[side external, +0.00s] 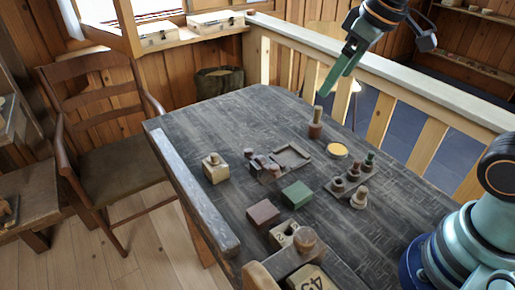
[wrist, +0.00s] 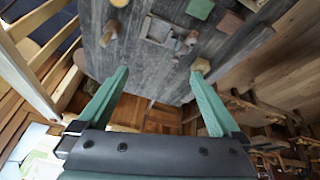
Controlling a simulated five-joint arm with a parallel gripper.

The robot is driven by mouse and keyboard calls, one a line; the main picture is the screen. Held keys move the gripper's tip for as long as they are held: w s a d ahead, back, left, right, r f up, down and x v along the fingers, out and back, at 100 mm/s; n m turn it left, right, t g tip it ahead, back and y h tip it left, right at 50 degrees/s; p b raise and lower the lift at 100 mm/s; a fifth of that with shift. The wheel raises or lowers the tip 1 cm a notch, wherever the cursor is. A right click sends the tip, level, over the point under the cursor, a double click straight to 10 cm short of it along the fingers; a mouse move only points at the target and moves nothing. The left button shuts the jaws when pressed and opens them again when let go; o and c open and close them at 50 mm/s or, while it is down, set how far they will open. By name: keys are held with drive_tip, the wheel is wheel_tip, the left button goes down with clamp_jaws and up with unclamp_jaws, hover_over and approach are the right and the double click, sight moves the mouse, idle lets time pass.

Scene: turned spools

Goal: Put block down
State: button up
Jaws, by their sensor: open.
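My gripper (side external: 336,80) is open and empty, raised above the far edge of the table near the railing. In the wrist view its two green fingers (wrist: 160,72) are wide apart with nothing between them. A green block (side external: 297,194) lies on the dark table, and it shows at the top of the wrist view (wrist: 200,9). A dark reddish-brown block (side external: 263,213) lies beside it, also in the wrist view (wrist: 230,21). A pale block (side external: 215,172) with a knob on top stands near the left edge. My gripper is well away from these blocks.
A shallow wooden tray (side external: 292,157), a turned spool (side external: 315,130), a yellow disc (side external: 337,151) and a board with small spools (side external: 350,188) stand on the table. Pale blocks (side external: 284,234) crowd the near end. The railing (side external: 400,88) runs behind; a chair (side external: 105,165) stands left.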

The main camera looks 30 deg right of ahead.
drive_tip(key=s+d+f+m+t, duration=0.1)
drive_tip(key=s+d+f+m, duration=0.1)
drive_tip(key=s, duration=0.3)
drive_tip(key=shift+s+d+f+m, duration=0.25)
drive_tip(key=shift+f+m, duration=0.2)
drive_tip(key=shift+m, duration=0.25)
